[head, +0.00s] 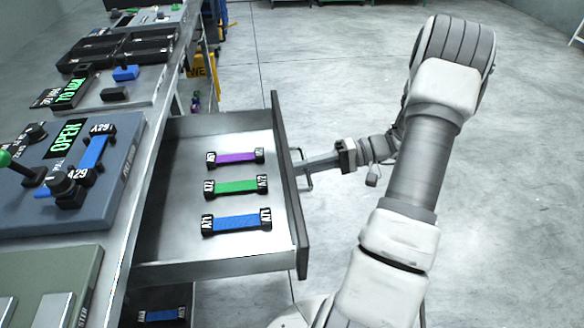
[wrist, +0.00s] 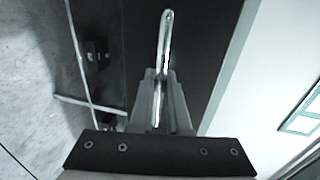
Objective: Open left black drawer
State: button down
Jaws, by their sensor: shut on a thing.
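The black-fronted drawer (head: 290,185) is pulled out from the bench in the head view. Its grey inside holds a purple webbing piece (head: 236,157), a green one (head: 236,187) and a blue one (head: 237,222), each with black end blocks. My gripper (head: 305,168) is at the outer side of the drawer front, on its handle. In the wrist view my gripper (wrist: 160,95) is shut on the metal handle bar (wrist: 166,35), with the dark drawer front (wrist: 200,50) behind it.
The bench carries a blue-grey panel (head: 120,165) with an OPEN display, and black trays (head: 130,48) farther back. Below the drawer, another blue webbing piece (head: 162,315) lies lower down. The floor (head: 330,70) beyond the drawer is clear.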

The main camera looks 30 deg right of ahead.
jog(key=shift+d, duration=0.2)
jog(key=c, duration=0.9)
grip_release()
jog(key=p+v, duration=0.3)
jog(key=v, duration=1.4)
jog(key=shift+d, duration=0.2)
